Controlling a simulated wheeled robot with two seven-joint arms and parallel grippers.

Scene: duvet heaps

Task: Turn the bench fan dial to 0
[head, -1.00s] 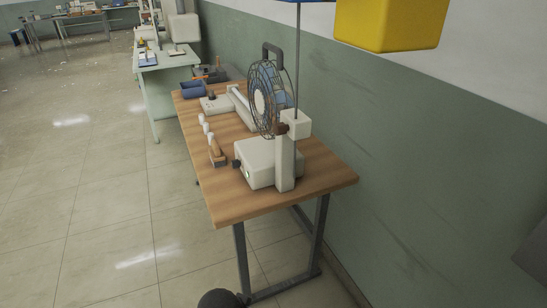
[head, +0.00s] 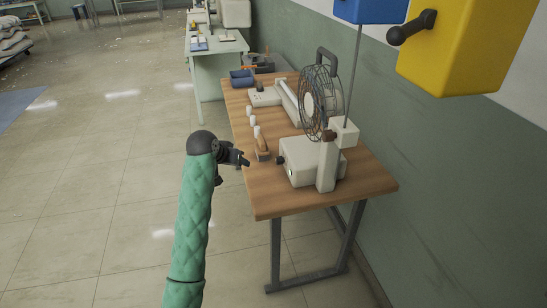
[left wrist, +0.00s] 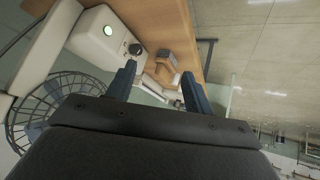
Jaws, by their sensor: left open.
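The bench fan (head: 320,103) has a round wire cage and stands on the wooden bench with a white base box (head: 303,165). My left gripper (head: 246,158) is at the bench's left edge, open and empty, a short way left of the dial. The dial's marking cannot be read. My right gripper is out of view.
A brown wooden tool (head: 263,152) lies on the bench (head: 272,198) between my left gripper and the fan box. White pieces (head: 251,119) and a blue bin (head: 242,77) are farther back. Yellow and blue boxes hang at upper right.

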